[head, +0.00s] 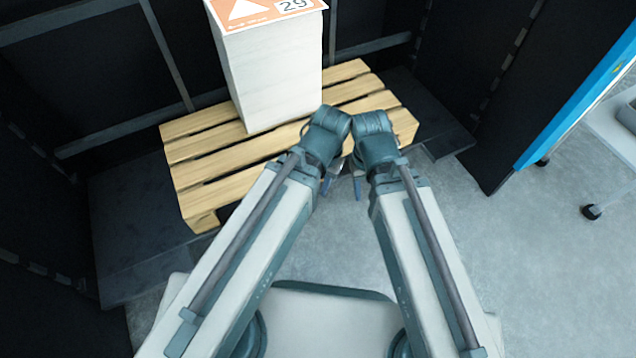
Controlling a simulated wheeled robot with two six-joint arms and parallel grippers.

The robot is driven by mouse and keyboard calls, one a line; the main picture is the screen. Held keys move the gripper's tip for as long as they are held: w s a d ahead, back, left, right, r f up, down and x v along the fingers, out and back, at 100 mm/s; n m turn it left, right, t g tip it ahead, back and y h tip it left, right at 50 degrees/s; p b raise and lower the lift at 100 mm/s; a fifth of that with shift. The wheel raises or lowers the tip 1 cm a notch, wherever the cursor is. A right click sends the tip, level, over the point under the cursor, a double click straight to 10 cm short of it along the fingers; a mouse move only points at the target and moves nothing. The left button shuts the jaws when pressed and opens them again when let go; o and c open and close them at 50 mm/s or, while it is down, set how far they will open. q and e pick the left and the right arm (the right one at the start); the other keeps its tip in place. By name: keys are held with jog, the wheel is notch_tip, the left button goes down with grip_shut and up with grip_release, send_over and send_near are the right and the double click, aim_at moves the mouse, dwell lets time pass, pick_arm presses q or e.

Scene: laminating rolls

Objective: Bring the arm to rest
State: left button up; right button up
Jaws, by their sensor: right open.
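Both of my arms reach forward from the bottom of the head view, and their wrists meet near the middle, close together. My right gripper (357,187) points down beside the front right part of the pallet. Its jaws are open, and I see nothing between them. My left gripper (326,181) also points down, mostly hidden behind its own arm and wrist. I cannot tell whether it is open or shut. No laminating roll shows in this view.
A wooden pallet (196,176) lies ahead, bearing a tall white stack (268,75) with an orange label (262,10) marked 29. Dark panels stand behind and beside it. A blue-edged panel (575,100) and a wheeled white stand (610,133) are at right. Grey floor (530,260) is clear at lower right.

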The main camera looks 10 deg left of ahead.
notch_tip(320, 180, up, 32)
jog(key=p, duration=3.1)
jog(key=shift+f+p, duration=0.15)
jog(key=shift+p, duration=0.2)
